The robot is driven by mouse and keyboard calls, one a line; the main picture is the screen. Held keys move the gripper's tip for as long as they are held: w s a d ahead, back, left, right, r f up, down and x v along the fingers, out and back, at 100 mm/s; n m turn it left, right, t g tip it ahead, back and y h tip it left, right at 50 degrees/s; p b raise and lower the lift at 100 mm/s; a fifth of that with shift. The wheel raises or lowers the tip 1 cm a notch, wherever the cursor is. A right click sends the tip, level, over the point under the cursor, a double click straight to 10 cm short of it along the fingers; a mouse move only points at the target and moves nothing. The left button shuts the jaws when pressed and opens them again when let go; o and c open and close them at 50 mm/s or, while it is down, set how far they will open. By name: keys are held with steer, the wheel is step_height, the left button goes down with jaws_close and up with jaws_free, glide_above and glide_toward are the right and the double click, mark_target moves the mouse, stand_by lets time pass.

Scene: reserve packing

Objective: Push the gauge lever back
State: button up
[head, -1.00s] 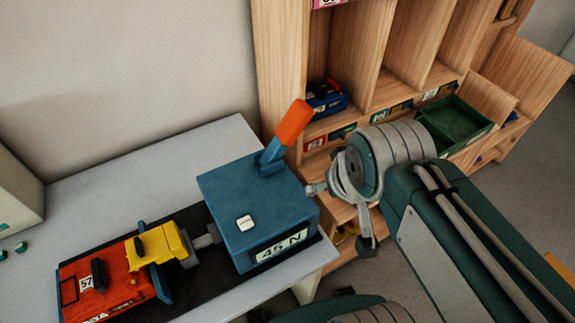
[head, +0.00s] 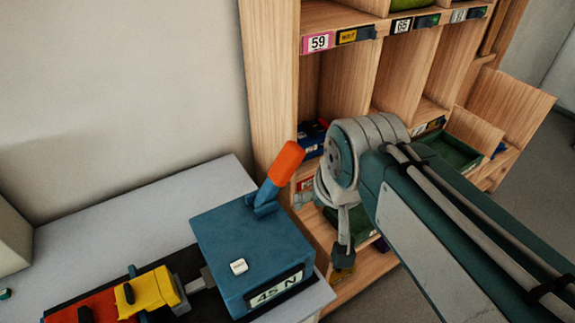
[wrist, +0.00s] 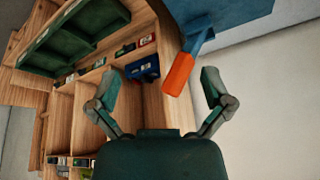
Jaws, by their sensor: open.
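The gauge is a blue box (head: 252,250) with a "45 N" display (head: 276,288) on its front. Its lever (head: 278,178) rises from the top with an orange grip and leans up to the right. The wrist view shows the orange grip (wrist: 178,74) upside down, in line with the gap between my fingers. My gripper (wrist: 159,78) is open and empty, with one finger on each side of that gap. No contact with the lever shows. In the head view my wrist is right of the box and lever, and my fingers are partly hidden.
A wooden shelf unit (head: 270,100) with labelled compartments stands behind and right, close to my arm.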

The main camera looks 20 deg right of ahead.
steer(key=w+r+m+g, duration=0.2)
steer(key=w+r+m, duration=0.3)
steer(key=w, duration=0.4)
steer(key=m+g, duration=0.3)
steer(key=m, duration=0.4)
glide_above(290, 148)
steer(key=shift+f, duration=0.45)
steer(key=shift+m, duration=0.3)
step_height(290, 148, down, 11)
steer(key=shift+r, duration=0.1)
steer(key=c, duration=1.2)
